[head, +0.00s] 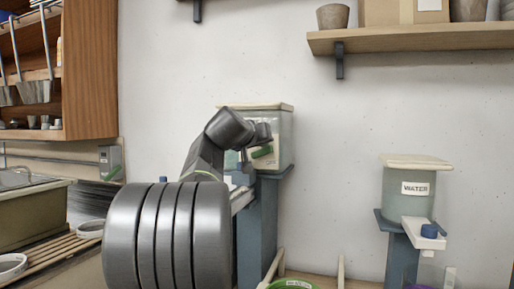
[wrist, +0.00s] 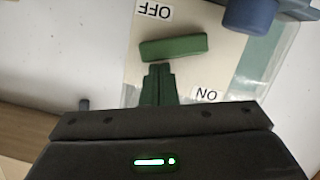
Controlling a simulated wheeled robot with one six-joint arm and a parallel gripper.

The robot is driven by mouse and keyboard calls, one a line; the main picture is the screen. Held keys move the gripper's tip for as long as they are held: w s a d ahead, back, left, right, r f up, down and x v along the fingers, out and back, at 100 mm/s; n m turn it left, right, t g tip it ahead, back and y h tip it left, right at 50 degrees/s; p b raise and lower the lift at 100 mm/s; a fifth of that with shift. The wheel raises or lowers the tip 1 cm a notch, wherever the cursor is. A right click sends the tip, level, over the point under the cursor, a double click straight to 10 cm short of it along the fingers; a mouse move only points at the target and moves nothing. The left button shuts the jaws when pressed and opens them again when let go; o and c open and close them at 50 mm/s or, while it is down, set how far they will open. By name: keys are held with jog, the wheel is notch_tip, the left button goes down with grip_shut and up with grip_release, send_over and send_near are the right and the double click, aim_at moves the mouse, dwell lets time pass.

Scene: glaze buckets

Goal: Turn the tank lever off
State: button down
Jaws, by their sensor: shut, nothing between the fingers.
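The green lever (wrist: 173,47) is a bar on a pale panel (wrist: 228,48) in the wrist view, tilted slightly up to the right. The OFF label (wrist: 153,10) is above it and the ON label (wrist: 207,95) below right; both read upside down. My gripper (wrist: 158,68) is shut and empty, its fingertips just below the lever's left half. I cannot tell whether they touch it. In the head view the lever (head: 262,152) shows on the tank (head: 286,138), and my arm hides the tank's left part.
A blue knob (wrist: 250,14) sits close to the lever at upper right in the wrist view. A WATER tank (head: 408,205) with a blue knob (head: 429,231) stands to the right. A wall shelf (head: 410,39) hangs above. Bare wall separates the tanks.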

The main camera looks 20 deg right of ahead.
jog(key=shift+s+d+f+m+t+y+b, duration=0.1)
jog(key=shift+s+d+f+m+y+b, duration=0.15)
jog(key=shift+m, duration=0.3)
jog(key=shift+d+f+m+t+y+b, duration=0.1)
jog(key=shift+f+m+y+b, duration=0.05)
jog(key=shift+m+b, duration=0.3)
jog(key=shift+s+d+f+m+t+y+b, duration=0.15)
jog(key=shift+d+f+m+y+b, duration=0.1)
jog(key=shift+m, duration=0.35)
jog(key=shift+r, duration=0.1)
notch_tip(320, 180, up, 5)
jog(key=p, duration=0.4)
jog(key=f+b+v, duration=0.1)
jog(key=b+v, duration=0.1)
jog(key=v, duration=0.7)
jog(key=shift+s+a, duration=0.25)
jog(key=shift+a, duration=0.35)
jog(key=shift+w+d, duration=0.1)
